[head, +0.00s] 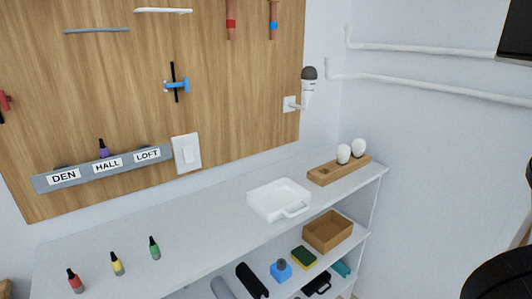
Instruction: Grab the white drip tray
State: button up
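The white drip tray (265,203) is a shallow square dish with a handle loop on its front right side. It sits on the top surface of the white shelf unit (205,221), right of the middle and near the front edge. Nothing covers it and nothing touches it. My gripper is not clearly visible in the head view. A dark rounded shape at the lower right edge cannot be identified.
A wooden holder (324,175) with two white egg-like pieces stands right of the tray. Red (74,281), yellow (117,264) and green (154,248) bottles stand at left. Lower shelves hold a wooden box (328,231) and several items. A wooden pegboard (110,110) rises behind.

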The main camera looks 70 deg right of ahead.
aim_at(274, 201)
jog(key=z, duration=1.2)
